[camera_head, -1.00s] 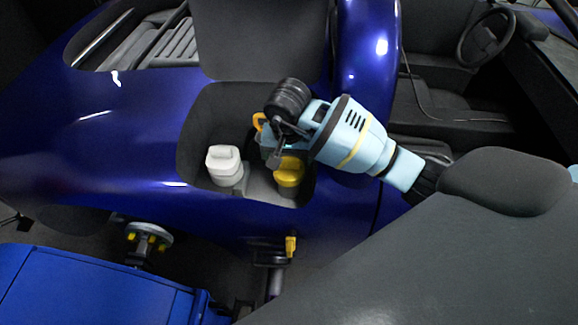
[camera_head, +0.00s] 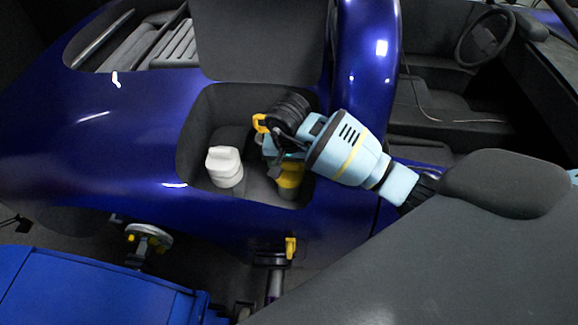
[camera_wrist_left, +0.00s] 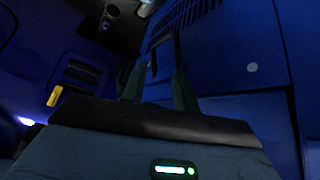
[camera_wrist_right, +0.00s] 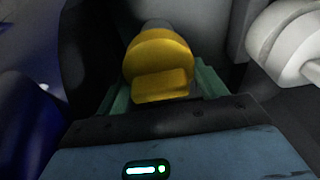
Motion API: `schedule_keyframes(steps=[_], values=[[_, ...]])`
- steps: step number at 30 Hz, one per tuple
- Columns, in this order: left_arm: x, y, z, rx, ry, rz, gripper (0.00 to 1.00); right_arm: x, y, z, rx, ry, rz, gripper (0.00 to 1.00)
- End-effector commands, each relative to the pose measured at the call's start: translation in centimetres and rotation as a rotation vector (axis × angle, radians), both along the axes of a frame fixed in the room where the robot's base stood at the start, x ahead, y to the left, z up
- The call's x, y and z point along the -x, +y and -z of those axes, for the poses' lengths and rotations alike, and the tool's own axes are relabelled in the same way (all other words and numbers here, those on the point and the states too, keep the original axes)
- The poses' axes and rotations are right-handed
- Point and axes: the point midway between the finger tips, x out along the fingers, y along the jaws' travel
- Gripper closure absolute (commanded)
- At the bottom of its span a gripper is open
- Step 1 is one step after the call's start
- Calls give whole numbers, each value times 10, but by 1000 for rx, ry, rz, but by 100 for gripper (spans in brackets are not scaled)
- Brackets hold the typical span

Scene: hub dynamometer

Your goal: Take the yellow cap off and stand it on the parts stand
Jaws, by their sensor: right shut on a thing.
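The yellow cap (camera_head: 291,174) is in the dark recess of the blue car body, beside a white cap (camera_head: 224,166). My right gripper (camera_head: 280,160) is over the yellow cap and partly hides it in the head view. In the right wrist view the yellow cap (camera_wrist_right: 160,62) lies between the two green fingers (camera_wrist_right: 160,92), which are shut on it. It sits at the end of a grey neck. My left gripper (camera_wrist_left: 158,85) shows only in the left wrist view, its fingers apart with nothing visible between them. I cannot pick out the parts stand for certain.
The white cap (camera_wrist_right: 290,42) is close to the right of the gripper in the right wrist view. A yellow lever (camera_head: 291,247) is below the recess. A round hub with yellow studs (camera_head: 149,239) and a blue cabinet (camera_head: 85,290) are at lower left.

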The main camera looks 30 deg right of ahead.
Motion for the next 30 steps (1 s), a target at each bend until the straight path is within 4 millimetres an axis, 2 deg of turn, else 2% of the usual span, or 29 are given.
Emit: schedule_keyframes(steps=[5,12,18,24,30], values=[[-1,0,-1,0,-2,0,70,-1,-1,-13,1,-4,1,53],[-2,0,-3,0,-5,0,70,-1,-1,-57,3,-5,0,53],[-2,0,-4,0,-5,0,70,-1,-1,-87,2,-4,0,53],[-1,0,-3,0,-2,1,70,0,0,-99,0,1,-1,53],[-3,0,-7,-1,-8,0,70,5,1,-100,2,1,-20,53]])
